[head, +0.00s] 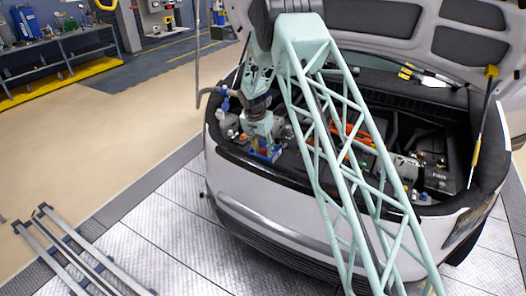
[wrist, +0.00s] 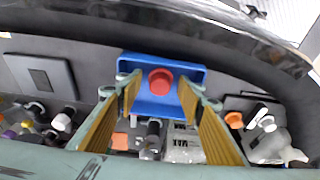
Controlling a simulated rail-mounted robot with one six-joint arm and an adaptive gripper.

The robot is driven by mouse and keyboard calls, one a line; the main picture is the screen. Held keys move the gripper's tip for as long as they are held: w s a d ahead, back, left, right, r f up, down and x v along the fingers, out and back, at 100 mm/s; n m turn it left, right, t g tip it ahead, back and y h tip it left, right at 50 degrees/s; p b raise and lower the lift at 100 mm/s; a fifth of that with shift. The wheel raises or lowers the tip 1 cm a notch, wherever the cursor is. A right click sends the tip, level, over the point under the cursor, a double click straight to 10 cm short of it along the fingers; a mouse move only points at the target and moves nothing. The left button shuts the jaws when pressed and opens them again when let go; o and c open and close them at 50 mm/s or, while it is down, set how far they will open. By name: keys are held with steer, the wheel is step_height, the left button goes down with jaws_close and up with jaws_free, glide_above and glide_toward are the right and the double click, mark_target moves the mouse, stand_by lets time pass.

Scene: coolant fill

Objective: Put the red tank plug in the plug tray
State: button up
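The red tank plug (wrist: 161,81) shows in the wrist view inside the outline of the blue plug tray (wrist: 160,61). It looks to be resting in the tray, with its round top facing me. My gripper (wrist: 159,98) is open, with one finger on each side of the plug and a visible gap between each finger and the plug. In the head view my gripper (head: 260,138) is pointing down over the front left of the engine bay, just above the blue tray (head: 263,157).
A translucent tank (wrist: 183,147) with MAX marks lies below the tray in the wrist view. An orange cap (wrist: 234,120) and several small fittings are close by. The car's front edge (head: 280,185) and raised hood (head: 400,25) bound the space.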

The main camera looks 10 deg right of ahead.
steer(key=shift+r, duration=0.15)
steer(key=v, duration=1.2)
stand_by(0.3)
stand_by(0.8)
